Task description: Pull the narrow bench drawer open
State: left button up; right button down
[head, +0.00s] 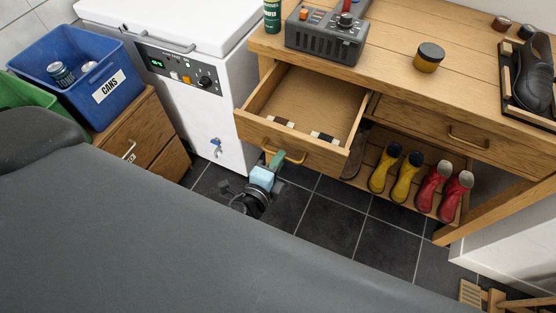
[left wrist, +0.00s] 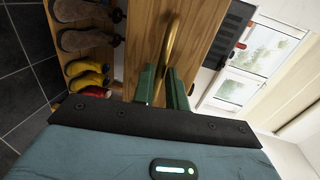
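The narrow bench drawer (head: 288,147) sticks well out from the left end of the wooden workbench, its inside visible. A few small dark and white pieces lie in it near the front. My left gripper (head: 277,160) is at the brass handle on the drawer front. In the left wrist view the brass handle (left wrist: 170,42) runs between the green fingertips of the gripper (left wrist: 161,86), which are close together on either side of it. The drawer front (left wrist: 203,38) also shows there. My right gripper is not in view.
A white chest unit (head: 225,115) stands just left of the drawer. A wider drawer (head: 430,128) to the right is shut. Yellow boots (head: 407,178) and red boots (head: 455,195) stand on the low shelf. Dark floor tiles (head: 330,222) lie clear in front.

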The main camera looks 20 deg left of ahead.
pick_arm(q)
jog(key=o, duration=0.3)
jog(key=shift+s, duration=0.1)
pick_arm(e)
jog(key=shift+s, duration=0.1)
pick_arm(q)
jog(key=v, duration=0.7)
jog(key=shift+s+b, duration=0.35)
jog(key=shift+b, duration=0.1)
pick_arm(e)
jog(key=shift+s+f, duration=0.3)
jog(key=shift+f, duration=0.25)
pick_arm(q)
jog(key=shift+r, duration=0.1)
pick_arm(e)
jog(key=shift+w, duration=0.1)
